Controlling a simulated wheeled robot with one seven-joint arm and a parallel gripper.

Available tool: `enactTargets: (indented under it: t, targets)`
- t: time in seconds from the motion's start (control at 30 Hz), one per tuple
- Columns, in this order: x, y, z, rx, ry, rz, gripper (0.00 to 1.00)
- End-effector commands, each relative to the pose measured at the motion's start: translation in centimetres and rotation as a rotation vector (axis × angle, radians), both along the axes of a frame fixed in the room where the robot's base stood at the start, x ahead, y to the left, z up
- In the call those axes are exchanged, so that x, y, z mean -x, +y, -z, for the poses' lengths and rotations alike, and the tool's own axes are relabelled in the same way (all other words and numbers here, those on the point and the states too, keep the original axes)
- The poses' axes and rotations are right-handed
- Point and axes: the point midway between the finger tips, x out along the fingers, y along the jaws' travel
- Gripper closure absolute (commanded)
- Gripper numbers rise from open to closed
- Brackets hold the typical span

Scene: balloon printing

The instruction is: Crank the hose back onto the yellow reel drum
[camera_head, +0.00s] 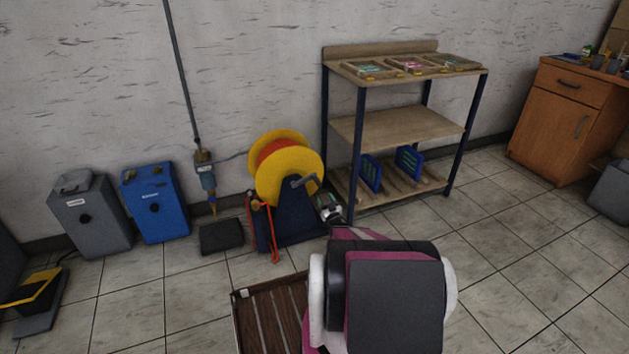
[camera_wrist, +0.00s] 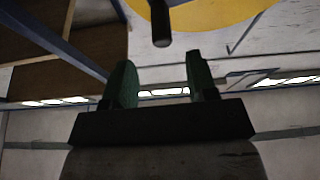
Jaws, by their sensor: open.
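The yellow reel drum (camera_head: 290,175) stands on a dark stand on the floor by the wall, with orange hose (camera_head: 270,151) wound between its flanges. A length of orange hose hangs down the stand's left side. The dark crank (camera_head: 303,181) sticks out from the drum's front face. My gripper (camera_head: 327,207) is just below and right of the crank, partly hidden by my arm. In the wrist view my gripper (camera_wrist: 160,70) is open, with its two green fingers apart. The crank handle (camera_wrist: 160,24) hangs just beyond the fingertips, roughly between them, with the yellow drum (camera_wrist: 215,12) behind.
A wooden shelf rack (camera_head: 395,127) with dark blue legs stands close on the right of the reel. A blue box (camera_head: 154,203), a grey box (camera_head: 90,217) and a dark floor block (camera_head: 221,237) are to the left. A slatted wooden surface (camera_head: 270,315) lies in front.

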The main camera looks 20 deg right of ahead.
Motion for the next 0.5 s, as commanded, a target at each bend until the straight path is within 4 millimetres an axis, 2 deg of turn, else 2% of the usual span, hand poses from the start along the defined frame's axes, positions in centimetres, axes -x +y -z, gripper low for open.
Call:
enactTargets:
  t: [0.17, 0.5]
  targets:
    - [-0.7, 0.0, -0.2, 0.001, -0.018, -0.008, 0.47]
    - [-6.0, 0.3, -2.3, 0.002, -0.017, -0.007, 0.47]
